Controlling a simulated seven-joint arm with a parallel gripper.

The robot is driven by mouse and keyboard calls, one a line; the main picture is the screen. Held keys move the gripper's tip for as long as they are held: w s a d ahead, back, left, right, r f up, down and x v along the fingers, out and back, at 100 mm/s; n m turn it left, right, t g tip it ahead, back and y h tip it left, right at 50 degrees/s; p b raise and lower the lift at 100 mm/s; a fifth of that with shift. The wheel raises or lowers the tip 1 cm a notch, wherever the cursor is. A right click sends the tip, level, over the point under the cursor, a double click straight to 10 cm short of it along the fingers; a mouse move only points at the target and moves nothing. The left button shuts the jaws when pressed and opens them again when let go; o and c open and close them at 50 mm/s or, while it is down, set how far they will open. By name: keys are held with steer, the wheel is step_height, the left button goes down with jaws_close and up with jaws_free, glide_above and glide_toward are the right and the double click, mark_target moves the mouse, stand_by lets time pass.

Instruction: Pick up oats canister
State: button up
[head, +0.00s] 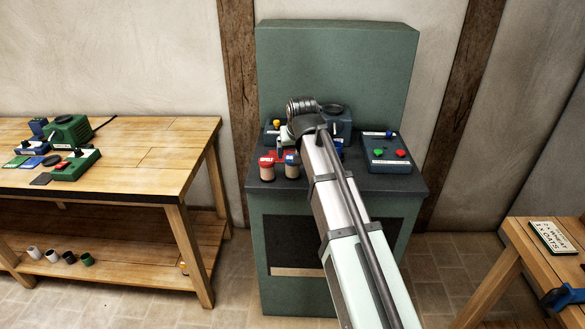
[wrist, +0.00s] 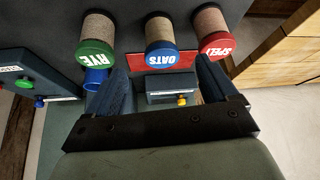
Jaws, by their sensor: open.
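The oats canister (wrist: 160,30) has a tan body and a blue lid marked OATS. In the wrist view it stands in the middle of a row, between a green-lidded rye canister (wrist: 97,38) and a red-lidded spelt canister (wrist: 211,30). My gripper (wrist: 164,68) is open and empty, its two dark blue fingers spread on either side of the oats lid's line, short of the canister. In the head view the oats canister (head: 292,166) stands beside the spelt canister (head: 267,169) on the green stand; the rye canister is not visible there, and my arm covers much of the stand.
A control box (head: 387,152) with red and green buttons sits on the green stand (head: 265,215). A wooden workbench (head: 150,155) at left holds green devices, with several small cups on its lower shelf. A lettered sign (head: 556,237) lies on the right table (head: 535,265).

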mark_target(292, 165)
steer(key=x, duration=0.6)
steer(key=shift+w+x, duration=0.25)
steer(key=shift+x, duration=2.35)
steer(key=shift+a+r, duration=0.1)
steer(key=c, duration=1.2)
